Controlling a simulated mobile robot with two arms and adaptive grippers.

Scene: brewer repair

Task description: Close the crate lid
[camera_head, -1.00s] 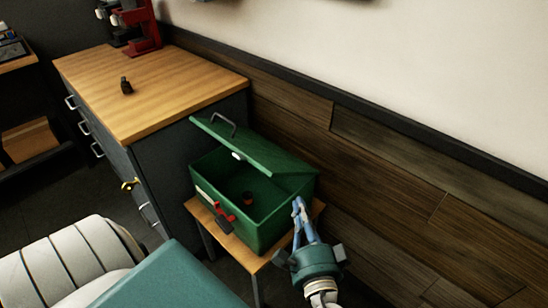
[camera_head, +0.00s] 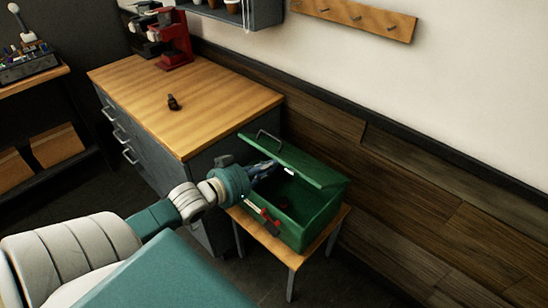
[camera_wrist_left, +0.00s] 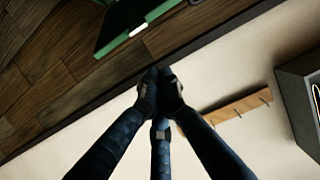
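The green crate (camera_head: 315,225) stands on a small wooden table. Its green lid (camera_head: 305,165) is open, slanting up over the crate, with a grey handle (camera_head: 268,136) near its upper left end. The lid also shows at the top of the left wrist view (camera_wrist_left: 130,22). My left gripper (camera_head: 272,166) is at the lid's left edge, beside its underside; contact cannot be told. In the left wrist view its dark fingers (camera_wrist_left: 160,88) come together at the tips with nothing seen between them. My right gripper is not in view.
The small table (camera_head: 268,240) is close to the wood-panelled wall. A drawer cabinet (camera_head: 205,95) stands left of the crate, with a small dark item (camera_head: 173,103) and a red machine (camera_head: 175,45) on top. A peg rail (camera_head: 355,18) hangs on the wall.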

